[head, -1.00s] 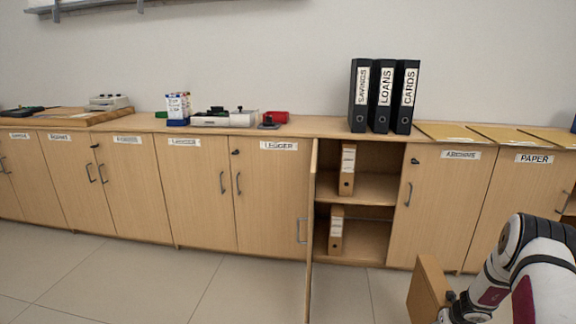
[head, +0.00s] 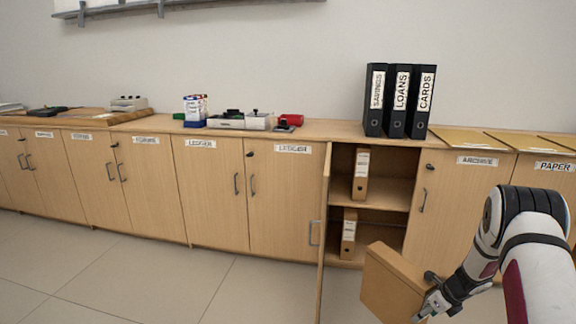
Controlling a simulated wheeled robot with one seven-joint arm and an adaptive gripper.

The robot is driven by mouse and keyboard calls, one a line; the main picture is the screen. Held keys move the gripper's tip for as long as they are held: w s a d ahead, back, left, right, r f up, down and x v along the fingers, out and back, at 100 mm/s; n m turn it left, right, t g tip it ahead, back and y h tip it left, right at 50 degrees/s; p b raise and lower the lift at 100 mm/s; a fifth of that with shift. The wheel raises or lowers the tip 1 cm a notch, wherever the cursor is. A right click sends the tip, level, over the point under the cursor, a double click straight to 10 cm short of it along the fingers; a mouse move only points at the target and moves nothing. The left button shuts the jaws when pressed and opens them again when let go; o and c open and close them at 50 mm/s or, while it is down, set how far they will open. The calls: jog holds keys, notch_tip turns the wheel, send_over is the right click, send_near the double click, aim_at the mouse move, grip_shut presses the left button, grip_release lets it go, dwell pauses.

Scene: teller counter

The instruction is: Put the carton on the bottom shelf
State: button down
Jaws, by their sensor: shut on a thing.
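The carton (head: 391,283) is a flat tan box. My gripper (head: 428,304) is shut on its right side and holds it tilted in front of the open cabinet, at the lower right of the head view. The bottom shelf (head: 376,243) is the lower compartment of that cabinet. A tan file box (head: 349,234) with a white label stands at its left side. The right part of the bottom shelf looks empty, and the carton hides some of its lower right front.
The open cabinet door (head: 324,235) juts toward me at the left of the opening. The upper shelf (head: 388,192) holds another file box (head: 360,174). Black binders (head: 398,101) stand on the counter above. The closed ARCHIVE door (head: 452,190) is to the right.

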jog(key=a+r+n+g+y, duration=0.2)
jog(key=a+r+n, duration=0.55)
jog(key=a, duration=0.25)
jog(key=s+a+r+n+g+h, duration=0.1)
jog(key=s+a+r+n+g, duration=0.4)
jog(key=s+a+r+n, duration=0.8)
jog(key=s+a+r+n+g+h, duration=0.2)
jog(key=s+r+n+h, duration=0.1)
jog(key=s+r+n, duration=0.6)
notch_tip(320, 180, up, 28)
jog(key=s+n+p, duration=0.1)
jog(key=p, duration=3.8)
jog(key=shift+f, duration=0.35)
